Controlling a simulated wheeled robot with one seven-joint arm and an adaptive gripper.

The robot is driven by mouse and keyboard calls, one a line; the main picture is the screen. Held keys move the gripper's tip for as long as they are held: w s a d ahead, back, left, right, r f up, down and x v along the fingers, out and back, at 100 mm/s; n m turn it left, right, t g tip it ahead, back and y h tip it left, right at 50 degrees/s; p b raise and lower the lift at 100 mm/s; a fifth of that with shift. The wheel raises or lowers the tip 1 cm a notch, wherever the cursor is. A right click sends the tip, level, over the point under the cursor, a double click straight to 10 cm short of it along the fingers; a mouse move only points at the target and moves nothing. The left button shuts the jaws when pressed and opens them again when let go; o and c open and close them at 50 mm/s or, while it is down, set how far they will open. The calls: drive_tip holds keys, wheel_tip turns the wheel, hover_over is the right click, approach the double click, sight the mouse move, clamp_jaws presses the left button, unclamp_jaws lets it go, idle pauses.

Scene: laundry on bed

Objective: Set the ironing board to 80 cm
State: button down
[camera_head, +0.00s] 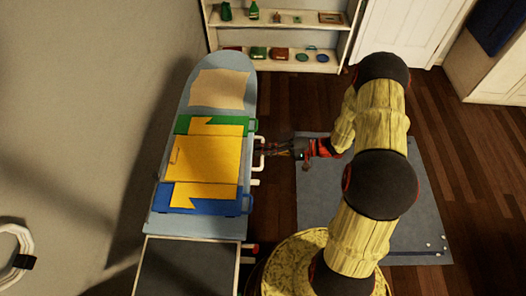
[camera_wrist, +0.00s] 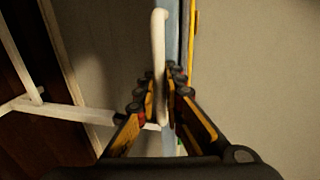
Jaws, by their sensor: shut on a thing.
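The ironing board (camera_head: 226,75) is pale blue with a rounded far end, on the left side of the head view. Its edge (camera_wrist: 173,50) runs up the middle of the wrist view. A white bar handle (camera_wrist: 158,45) stands along that edge; its white ends show at the board's right side in the head view (camera_head: 258,140). My gripper (camera_head: 268,150) reaches in from the right. In the wrist view its fingers (camera_wrist: 160,88) are closed around the white handle. The exact contact is partly hidden by the fingers.
A dark-topped surface (camera_head: 185,268) adjoins the near end. White shelves (camera_head: 285,67) stand behind. A grey mat (camera_head: 410,225) covers the floor at right.

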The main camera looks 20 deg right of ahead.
idle(0.5)
wheel_tip(320, 180, down, 5)
drive_tip(key=b, duration=0.3)
drive_tip(key=shift+s+r, duration=0.1)
drive_tip(key=c, duration=2)
unclamp_jaws()
drive_tip(key=shift+a, duration=0.1)
drive_tip(key=shift+o, duration=0.2)
drive_tip(key=shift+r, duration=0.1)
drive_tip(key=v, duration=1.2)
